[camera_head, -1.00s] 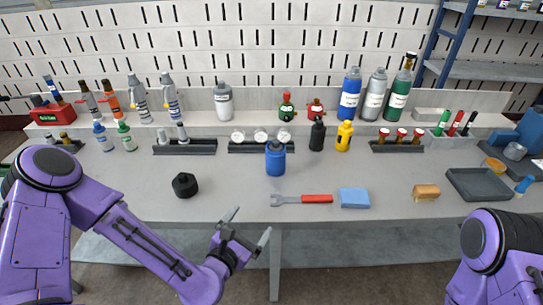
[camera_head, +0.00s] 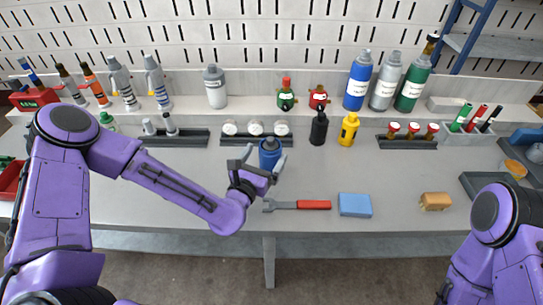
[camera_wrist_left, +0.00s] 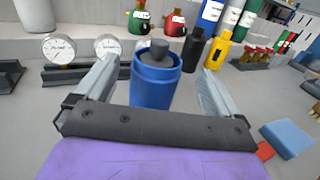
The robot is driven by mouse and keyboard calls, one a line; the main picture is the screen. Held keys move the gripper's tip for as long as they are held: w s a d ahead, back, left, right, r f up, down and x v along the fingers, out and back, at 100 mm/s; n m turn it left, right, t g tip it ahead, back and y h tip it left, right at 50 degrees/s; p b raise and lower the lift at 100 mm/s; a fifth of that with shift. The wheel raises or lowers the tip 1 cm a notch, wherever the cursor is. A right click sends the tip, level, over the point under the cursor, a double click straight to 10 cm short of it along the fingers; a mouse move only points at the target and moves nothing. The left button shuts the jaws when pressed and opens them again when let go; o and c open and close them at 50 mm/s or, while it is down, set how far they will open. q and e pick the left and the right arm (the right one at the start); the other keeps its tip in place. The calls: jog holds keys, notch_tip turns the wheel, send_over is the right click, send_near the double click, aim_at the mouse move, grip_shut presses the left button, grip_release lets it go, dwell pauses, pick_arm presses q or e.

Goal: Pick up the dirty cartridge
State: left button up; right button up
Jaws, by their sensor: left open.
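A blue cylindrical cartridge (camera_head: 269,158) with a dark grey cap stands upright on the workbench; I take it for the dirty cartridge, but no dirt is clear on it. It also shows in the left wrist view (camera_wrist_left: 157,88), between the two fingers. My left gripper (camera_head: 265,160) is open, with one finger on each side of the cartridge. In the left wrist view gaps show between the fingers and its sides. Its lower part is hidden by the gripper's dark base. My right gripper is not in view; only part of that arm shows.
Black (camera_head: 319,128) and yellow (camera_head: 348,129) bottles stand behind right. Gauges (camera_head: 255,128) stand behind the cartridge. The bench front is mostly clear.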

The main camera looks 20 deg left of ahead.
pick_arm(q)
jog(key=w, duration=0.1)
jog(key=w+p, duration=0.1)
jog(key=w, duration=0.3)
jog(key=shift+d+f, duration=0.15)
jog(key=shift+f, duration=0.1)
jog(key=c, duration=1.7)
jog(key=shift+r, duration=0.15)
